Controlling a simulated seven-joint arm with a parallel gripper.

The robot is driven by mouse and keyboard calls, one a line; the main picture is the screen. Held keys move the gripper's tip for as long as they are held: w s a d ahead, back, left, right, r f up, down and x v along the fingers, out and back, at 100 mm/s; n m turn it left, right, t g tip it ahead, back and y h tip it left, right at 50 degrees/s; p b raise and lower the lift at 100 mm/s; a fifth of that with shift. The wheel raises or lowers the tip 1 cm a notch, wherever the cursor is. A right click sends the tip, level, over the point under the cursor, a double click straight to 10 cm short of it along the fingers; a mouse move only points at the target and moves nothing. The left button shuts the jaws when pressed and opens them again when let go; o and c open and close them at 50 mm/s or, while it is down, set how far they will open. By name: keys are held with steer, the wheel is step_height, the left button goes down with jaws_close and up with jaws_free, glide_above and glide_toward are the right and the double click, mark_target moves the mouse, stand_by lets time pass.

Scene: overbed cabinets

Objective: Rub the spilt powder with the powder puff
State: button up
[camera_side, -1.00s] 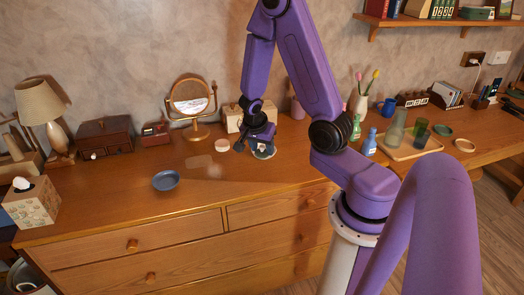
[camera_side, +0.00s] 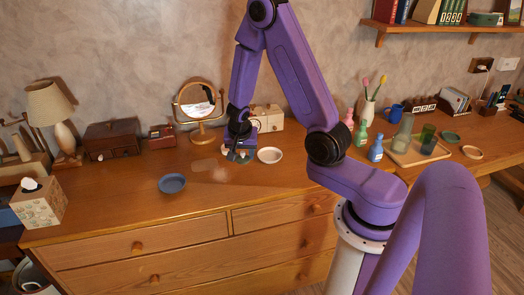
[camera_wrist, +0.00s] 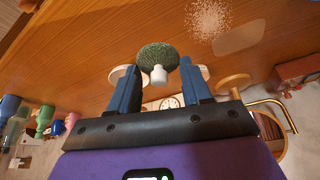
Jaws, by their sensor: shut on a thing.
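The powder puff (camera_wrist: 158,55) is a dark green, fuzzy round pad with a white knob. My gripper (camera_wrist: 160,70) is shut on the knob between its two blue fingers. In the side view my gripper (camera_side: 240,148) holds the puff (camera_side: 240,157) low over the dresser top, right of the powder; I cannot tell whether the puff touches the wood. The spilt powder (camera_side: 220,174) is a pale speckled patch. In the wrist view the powder (camera_wrist: 208,18) lies at the top, beyond the puff and apart from it.
A white dish (camera_side: 270,155) stands just right of the puff. A blue dish (camera_side: 172,183) lies left of the powder, and a flat pale patch (camera_side: 203,165) lies behind it. A round mirror (camera_side: 198,103) stands at the back. The dresser front around the powder is clear.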

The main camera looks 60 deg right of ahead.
steer(key=w+a+f+n+t+y, duration=0.1)
steer(key=w+a+n, duration=0.3)
steer(key=w, duration=0.2)
glide_above(221, 182)
steer(key=s, duration=0.1)
steer(key=shift+s+a+f, duration=0.1)
steer(key=shift+f, duration=1.35)
steer(key=shift+s+a+f, duration=0.1)
steer(key=shift+f, duration=1.3)
steer(key=shift+x, duration=1.35)
steer(key=shift+c, duration=0.4)
steer(key=shift+w+d, duration=0.9)
steer(key=shift+d, duration=0.1)
steer(key=shift+w+d, duration=2.55)
steer(key=shift+s+a, duration=3.7)
steer(key=shift+a, duration=0.25)
steer(key=shift+w+a, duration=0.15)
steer(key=shift+w, duration=0.05)
steer(key=shift+w+d, duration=3.75)
steer(key=shift+d, duration=0.1)
steer(key=shift+s+a, duration=3.85)
steer(key=shift+a, duration=0.05)
step_height(221, 182, up, 8)
